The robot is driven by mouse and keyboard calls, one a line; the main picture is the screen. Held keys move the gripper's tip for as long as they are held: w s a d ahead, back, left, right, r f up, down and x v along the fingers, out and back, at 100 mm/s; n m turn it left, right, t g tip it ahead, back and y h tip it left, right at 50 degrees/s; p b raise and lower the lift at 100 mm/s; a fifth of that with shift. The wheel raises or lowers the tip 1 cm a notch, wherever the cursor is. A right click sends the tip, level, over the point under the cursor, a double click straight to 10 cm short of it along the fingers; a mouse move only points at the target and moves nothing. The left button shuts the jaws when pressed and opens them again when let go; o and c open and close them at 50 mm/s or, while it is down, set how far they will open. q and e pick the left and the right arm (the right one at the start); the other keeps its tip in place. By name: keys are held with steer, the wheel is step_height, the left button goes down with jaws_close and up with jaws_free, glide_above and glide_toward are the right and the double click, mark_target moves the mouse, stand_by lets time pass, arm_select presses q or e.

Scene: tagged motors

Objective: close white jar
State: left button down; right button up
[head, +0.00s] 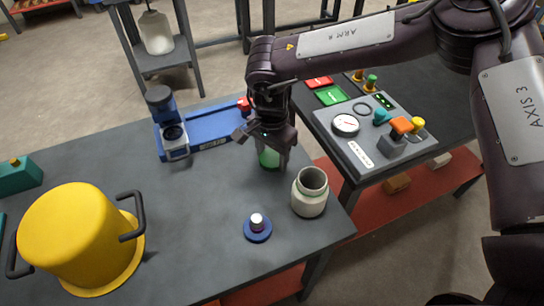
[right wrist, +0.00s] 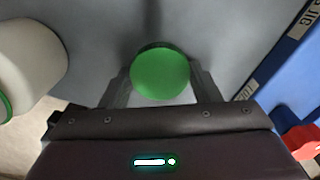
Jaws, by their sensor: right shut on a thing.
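The white jar (head: 310,199) stands upright near the right edge of the grey table, its dark mouth open. Part of it also shows at the left of the right wrist view (right wrist: 30,55). My right gripper (head: 264,149) is behind and left of the jar. It is shut on a green round lid (head: 268,158), whose flat face shows between the fingers in the right wrist view (right wrist: 160,74). I cannot tell whether the lid touches the table. My left gripper is not in view.
A blue fixture (head: 212,128) lies left of my right gripper. A blue disc with a small peg (head: 258,232) sits before the jar, and a yellow pot (head: 72,235) at the left. A control panel (head: 365,135) stands on the right bench. The table's middle is clear.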

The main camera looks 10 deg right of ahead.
mark_target(271, 158)
steer(key=shift+r, duration=0.1)
